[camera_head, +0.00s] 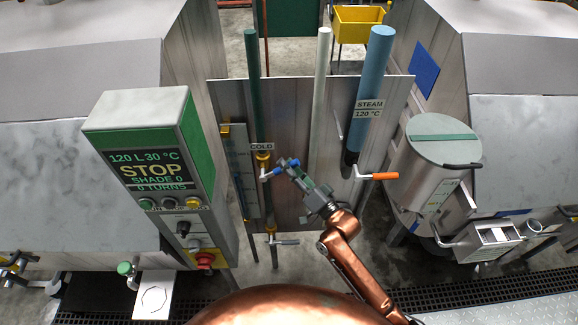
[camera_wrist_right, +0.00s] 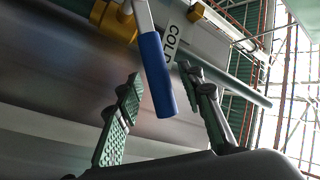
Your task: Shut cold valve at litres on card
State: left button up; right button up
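The cold valve shows below the COLD label (camera_head: 261,147) on a dark green pipe (camera_head: 252,60), with a brass body and a lever with a blue grip (camera_head: 277,171). In the right wrist view the blue grip (camera_wrist_right: 157,75) hangs from a pale lever between my right gripper's (camera_wrist_right: 165,105) two green-padded fingers, with gaps on both sides. My right gripper (camera_head: 290,168) is open at the lever in the head view. The control box screen (camera_head: 150,169) reads 120 L, 30 °C, STOP, SHADE 0, 0 TURNS. My left gripper is out of view.
A steam pipe (camera_head: 369,90) with an orange-handled lever (camera_head: 384,176) stands to the right. A gauge strip (camera_head: 239,165) is left of the cold pipe. A lower lever (camera_head: 287,242) sits beneath. A drum (camera_head: 435,160) stands at right, and a white marked plate (camera_head: 153,297) lies at lower left.

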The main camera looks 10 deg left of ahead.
jog(key=shift+d, duration=0.1)
jog(key=v, duration=1.2)
